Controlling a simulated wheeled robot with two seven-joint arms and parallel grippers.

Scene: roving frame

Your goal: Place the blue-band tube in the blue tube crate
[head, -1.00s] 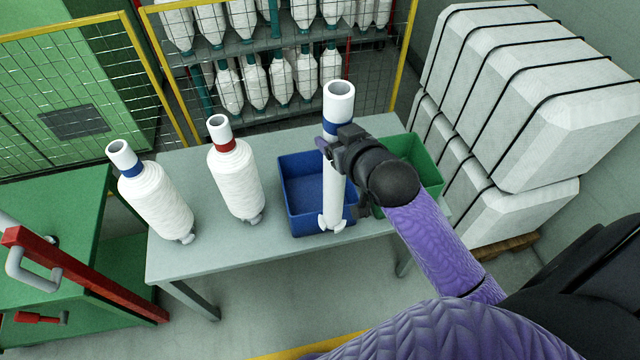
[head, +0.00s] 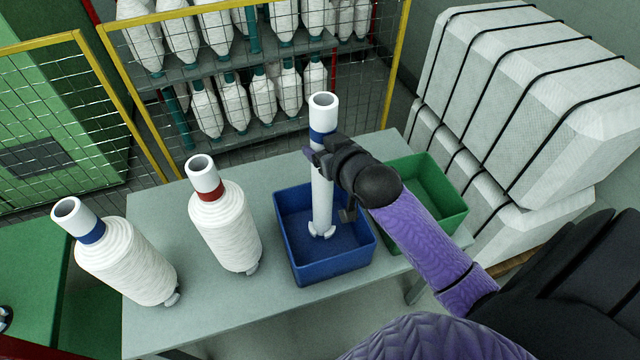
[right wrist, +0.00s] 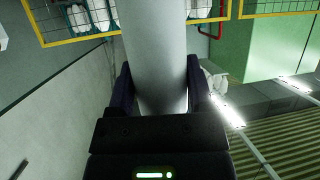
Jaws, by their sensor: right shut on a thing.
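The blue-band tube (head: 321,190) is a bare white tube with a blue band near its top and a small flared foot. My right gripper (head: 322,160) is shut on it just below the band and holds it nearly upright. In the head view the tube's foot shows against the inside of the blue tube crate (head: 335,266); whether it touches the floor of the crate I cannot tell. In the right wrist view the tube (right wrist: 155,60) stands between the two fingers. My left gripper is not in view.
A green crate (head: 440,217) stands right of the blue one, partly behind my arm. Two wound white bobbins stand left on the table (head: 200,318), one red-banded (head: 225,230), one blue-banded (head: 125,262). A yellow-framed mesh fence (head: 150,115) and wrapped bales (head: 530,110) stand behind.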

